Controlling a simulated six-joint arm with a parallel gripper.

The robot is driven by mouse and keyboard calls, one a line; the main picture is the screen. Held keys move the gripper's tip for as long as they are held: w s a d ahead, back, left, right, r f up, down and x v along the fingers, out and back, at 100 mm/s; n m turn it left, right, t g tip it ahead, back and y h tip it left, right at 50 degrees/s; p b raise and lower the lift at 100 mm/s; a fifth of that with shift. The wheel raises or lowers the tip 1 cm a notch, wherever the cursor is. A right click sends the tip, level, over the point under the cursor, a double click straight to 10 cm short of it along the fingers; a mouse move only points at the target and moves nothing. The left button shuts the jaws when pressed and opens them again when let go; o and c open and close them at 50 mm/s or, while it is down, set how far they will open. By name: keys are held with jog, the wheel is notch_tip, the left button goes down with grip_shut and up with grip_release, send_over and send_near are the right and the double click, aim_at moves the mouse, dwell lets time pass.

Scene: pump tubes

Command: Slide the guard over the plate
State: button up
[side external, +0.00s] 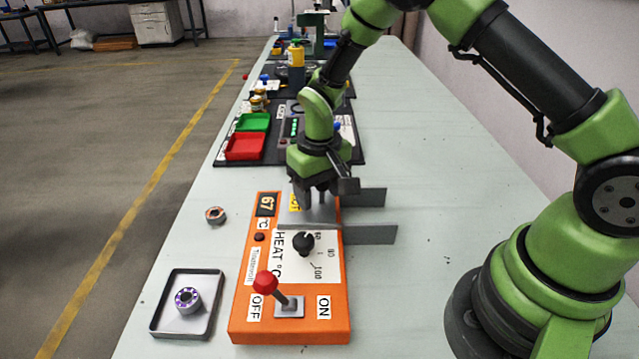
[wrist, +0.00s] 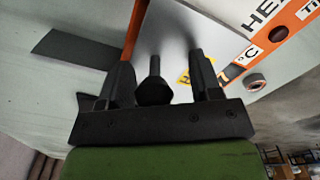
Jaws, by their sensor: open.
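My gripper (side external: 322,196) is over the far end of an orange control box (side external: 240,310). In the wrist view its open fingers (wrist: 160,62) stand on either side of a dark upright knob (wrist: 154,88), with gaps showing. The knob rises in front of a shiny grey metal plate (wrist: 170,30) with a yellow label (wrist: 184,77). In the side view the grey plate (side external: 312,214) lies on the box, partly hidden by my gripper. Two dark grey flat strips (side external: 362,197) (side external: 370,235) stick out to its right. I cannot tell which metal piece is the guard.
The box has a 67 display (side external: 266,204), a black dial (side external: 303,243) and a red-tipped lever (side external: 268,284). A tray (side external: 158,325) with a ring-shaped part (side external: 187,299) stands to its left. Another ring (side external: 215,215) lies beyond it. Red and green bins (side external: 245,147) stand farther back.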

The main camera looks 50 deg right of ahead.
notch_tip(320, 180, up, 10)
jog(key=shift+f, duration=0.1)
dwell(0.4)
jog(key=s+r+t, duration=0.2)
jog(key=s+r, duration=0.2)
jog(key=r, duration=0.4)
jog(key=s+r+m+t+y, duration=0.1)
jog(key=s+r+t, duration=0.1)
jog(key=s, duration=0.6)
jog(key=s+r+t+y, duration=0.1)
jog(key=s+r+t, duration=0.2)
jog(key=s+r, duration=0.2)
jog(key=s, duration=0.3)
jog(key=shift+r+m, duration=0.3)
jog(key=shift+m, duration=0.1)
jog(key=shift+s, duration=0.1)
